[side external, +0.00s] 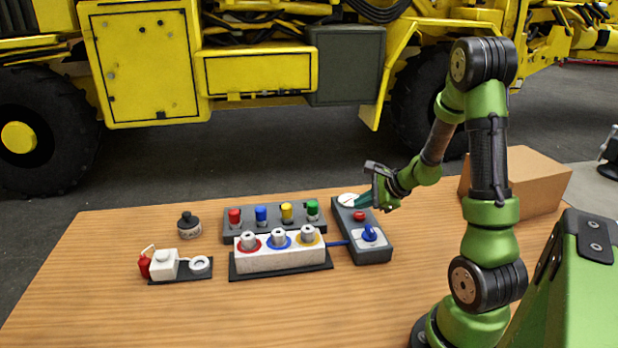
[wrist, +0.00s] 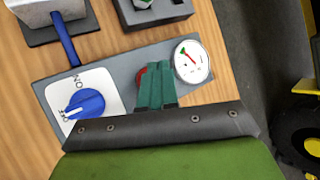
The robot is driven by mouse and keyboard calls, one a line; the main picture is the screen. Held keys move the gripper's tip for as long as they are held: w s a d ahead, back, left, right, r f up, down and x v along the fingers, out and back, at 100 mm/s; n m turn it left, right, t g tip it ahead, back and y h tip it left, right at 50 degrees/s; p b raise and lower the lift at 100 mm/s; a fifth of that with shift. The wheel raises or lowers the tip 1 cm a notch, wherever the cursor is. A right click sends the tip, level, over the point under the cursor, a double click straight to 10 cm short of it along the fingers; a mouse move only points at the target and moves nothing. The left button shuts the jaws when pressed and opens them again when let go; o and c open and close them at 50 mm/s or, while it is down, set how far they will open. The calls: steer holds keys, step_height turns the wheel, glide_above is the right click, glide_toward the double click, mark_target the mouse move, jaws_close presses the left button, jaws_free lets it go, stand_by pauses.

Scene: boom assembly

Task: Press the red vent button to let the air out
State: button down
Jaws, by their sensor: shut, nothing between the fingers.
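The red vent button (side external: 359,216) is on a grey control box (side external: 376,255), between a white round gauge (side external: 348,200) and a blue knob (side external: 369,233). My gripper (side external: 361,201) is shut and empty, tilted down over the gauge end of the box, close to the button. In the wrist view the green fingertips (wrist: 156,66) are together and partly cover the red button (wrist: 139,80). The gauge (wrist: 192,61) is right of the fingers, and its red needle points up-left. The blue knob (wrist: 85,104) is at left. I cannot tell whether the fingers touch the button.
A blue hose (side external: 338,243) joins the box to a white block (side external: 280,256) with several ports. Behind it is a grey rack (side external: 270,211) with coloured fittings. A black jar (side external: 188,225) and a small tray (side external: 190,272) stand left. A cardboard box (side external: 535,182) is at right.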

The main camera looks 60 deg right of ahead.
mark_target(362, 216)
steer(key=shift+f, duration=0.1)
steer(key=shift+f, duration=0.35)
steer(key=shift+f, duration=0.5)
stand_by(0.6)
steer(key=shift+r, duration=0.95)
steer(key=shift+r, duration=2.5)
